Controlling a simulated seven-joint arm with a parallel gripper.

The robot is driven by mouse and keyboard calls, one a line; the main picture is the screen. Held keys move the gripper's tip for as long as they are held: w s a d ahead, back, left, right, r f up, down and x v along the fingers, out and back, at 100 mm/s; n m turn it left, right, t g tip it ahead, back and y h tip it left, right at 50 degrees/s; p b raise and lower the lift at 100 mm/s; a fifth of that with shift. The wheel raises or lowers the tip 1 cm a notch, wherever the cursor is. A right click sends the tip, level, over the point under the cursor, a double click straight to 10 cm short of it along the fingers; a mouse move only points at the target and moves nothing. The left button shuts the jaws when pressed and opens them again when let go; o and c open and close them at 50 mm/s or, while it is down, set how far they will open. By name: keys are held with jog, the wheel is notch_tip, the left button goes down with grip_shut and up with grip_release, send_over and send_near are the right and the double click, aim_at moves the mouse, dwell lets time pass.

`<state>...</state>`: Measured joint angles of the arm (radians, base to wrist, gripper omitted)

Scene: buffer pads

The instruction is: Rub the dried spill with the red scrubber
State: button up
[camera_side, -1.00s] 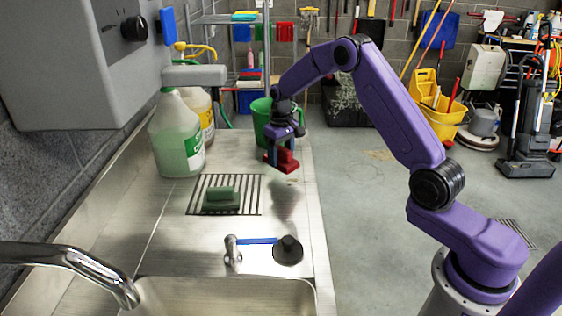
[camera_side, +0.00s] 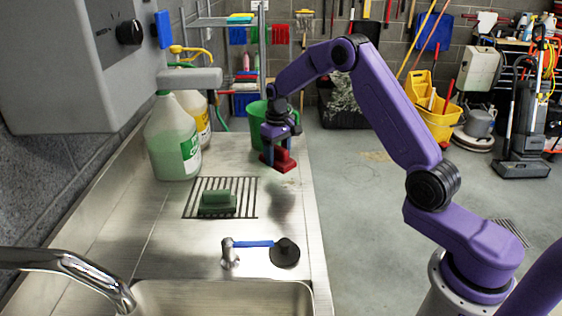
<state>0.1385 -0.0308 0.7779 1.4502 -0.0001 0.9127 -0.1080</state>
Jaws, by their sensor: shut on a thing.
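The red scrubber (camera_side: 284,163) is in my gripper (camera_side: 278,158), at the right side of the steel counter in the side view. My gripper points down and is shut on the scrubber; the fingers partly cover it. The scrubber is level and close to the counter top, but I cannot tell whether it touches. A faint pale patch (camera_side: 290,184), which may be the dried spill, shows on the steel just in front of the scrubber. A dark smear, perhaps a reflection, lies nearer the camera.
A green sponge (camera_side: 217,202) sits on the drain grate (camera_side: 190,210). Jugs (camera_side: 174,145) stand at the back left, and a green bucket (camera_side: 259,128) is behind my gripper. A black plug (camera_side: 285,252) and blue-handled tap lie near the sink (camera_side: 220,300). The counter's right edge is close.

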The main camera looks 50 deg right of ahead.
jog(key=shift+f, duration=3.9)
jog(key=shift+s+d, duration=0.25)
jog(key=shift+d, duration=0.05)
jog(key=shift+c, duration=0.4)
jog(key=shift+s+d, duration=2.55)
jog(key=shift+w+a, duration=2.75)
jog(key=shift+a, duration=0.05)
jog(key=shift+w+a+r, duration=0.1)
jog(key=shift+w+r, duration=0.05)
jog(key=shift+r, duration=3.9)
